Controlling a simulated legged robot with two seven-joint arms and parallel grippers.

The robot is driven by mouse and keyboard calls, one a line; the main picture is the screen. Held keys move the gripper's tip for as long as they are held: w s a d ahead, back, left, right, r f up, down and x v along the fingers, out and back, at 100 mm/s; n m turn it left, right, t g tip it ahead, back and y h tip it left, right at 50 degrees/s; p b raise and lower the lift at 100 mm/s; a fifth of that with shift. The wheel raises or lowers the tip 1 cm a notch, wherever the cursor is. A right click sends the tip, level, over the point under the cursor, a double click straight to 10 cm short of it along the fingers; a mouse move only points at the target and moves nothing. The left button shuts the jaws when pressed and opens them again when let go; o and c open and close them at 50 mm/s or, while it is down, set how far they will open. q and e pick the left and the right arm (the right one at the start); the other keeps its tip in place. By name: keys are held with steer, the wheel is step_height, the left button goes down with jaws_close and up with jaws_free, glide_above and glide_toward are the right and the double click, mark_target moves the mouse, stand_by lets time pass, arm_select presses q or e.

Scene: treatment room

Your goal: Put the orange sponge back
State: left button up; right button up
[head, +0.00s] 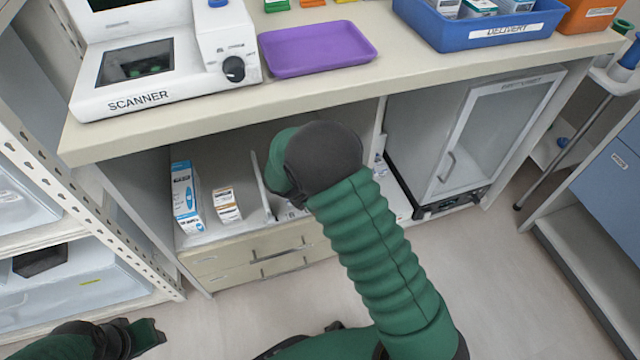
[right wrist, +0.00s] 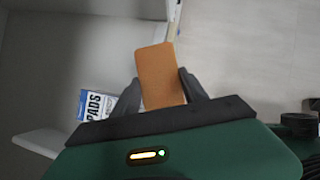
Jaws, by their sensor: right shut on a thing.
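In the right wrist view an orange sponge (right wrist: 158,70), a flat rectangular block, stands out between the two dark fingers of my right gripper (right wrist: 161,92). The gripper is shut on it. In the head view my right arm reaches into the open shelf (head: 200,242) under the counter, and its own forearm hides the gripper and the sponge. My left gripper (head: 140,338) is low at the left bottom of the head view, away from the counter and seemingly empty. How far its fingers are apart does not show.
The shelf holds a blue-and-white box (head: 184,198), a smaller box (head: 227,205) and an upright divider (head: 262,187). A PADS box (right wrist: 95,104) is left of the gripper. The counter bears a scanner (head: 150,103), purple tray (head: 318,48) and blue bin (head: 480,32). A glass-door cabinet (head: 480,140) is right.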

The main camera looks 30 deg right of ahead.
steer(key=w+d+b, duration=0.1)
steer(key=w, duration=0.1)
steer(key=w+d+f+b, duration=0.1)
steer(key=w+d, duration=0.1)
steer(key=w, duration=0.1)
steer(key=w+d+b, duration=0.1)
steer(key=w+d, duration=0.1)
steer(key=w, duration=0.1)
steer(key=shift+w+d+f, duration=0.1)
steer(key=shift+w+f, duration=0.05)
steer(key=shift+f, duration=0.1)
step_height(320, 180, down, 4)
steer(key=b, duration=0.3)
steer(key=shift+w+d+r+b, duration=0.1)
steer(key=shift+r+b, duration=0.05)
steer(key=shift+b, duration=0.15)
steer(key=shift+r, duration=0.3)
steer(key=o, duration=1.3)
steer(key=shift+f+p, duration=0.1)
steer(key=shift+p, duration=0.2)
